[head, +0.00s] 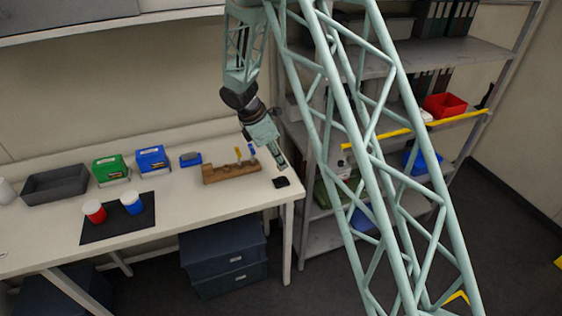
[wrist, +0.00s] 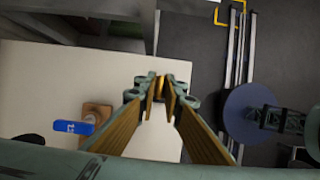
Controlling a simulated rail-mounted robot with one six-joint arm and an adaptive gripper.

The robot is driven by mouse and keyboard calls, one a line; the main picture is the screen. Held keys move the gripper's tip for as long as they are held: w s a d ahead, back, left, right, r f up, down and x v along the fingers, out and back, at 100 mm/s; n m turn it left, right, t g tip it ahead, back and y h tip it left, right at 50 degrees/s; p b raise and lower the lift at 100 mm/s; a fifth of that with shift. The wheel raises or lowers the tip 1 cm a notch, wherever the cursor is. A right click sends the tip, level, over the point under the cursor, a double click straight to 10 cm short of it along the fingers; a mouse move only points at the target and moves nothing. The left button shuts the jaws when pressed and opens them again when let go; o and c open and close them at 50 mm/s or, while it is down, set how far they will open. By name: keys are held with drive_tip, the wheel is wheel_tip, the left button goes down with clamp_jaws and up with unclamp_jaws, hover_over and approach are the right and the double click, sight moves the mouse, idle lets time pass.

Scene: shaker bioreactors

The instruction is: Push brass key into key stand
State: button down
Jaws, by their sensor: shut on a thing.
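My gripper (head: 283,165) is above the right end of the bench, to the right of the wooden key stand (head: 231,173). In the wrist view its fingers (wrist: 161,88) are closed on a small brass-coloured piece, the brass key (wrist: 163,86), mostly hidden between the tips. In the head view the key cannot be made out. The stand holds an upright yellow key (head: 238,153) and a blue key (head: 252,150). In the wrist view the blue key (wrist: 74,127) and part of the wooden stand (wrist: 97,113) show left of the fingers, apart from them.
A small black object (head: 281,182) lies on the bench (head: 190,205) near its right edge, below the gripper. Blue (head: 151,158) and green (head: 110,168) boxes, a grey tray (head: 55,184) and two lidded cups on a dark mat (head: 117,226) stand to the left. Metal shelving (head: 450,55) is close on the right.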

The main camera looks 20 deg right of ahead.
drive_tip(key=shift+f+b, duration=0.75)
drive_tip(key=shift+f, duration=0.6)
drive_tip(key=shift+f+b, duration=0.7)
drive_tip(key=shift+f, duration=0.5)
idle(2.5)
drive_tip(key=c, duration=2.7)
unclamp_jaws()
drive_tip(key=shift+r, duration=0.15)
drive_tip(key=shift+v, duration=5.85)
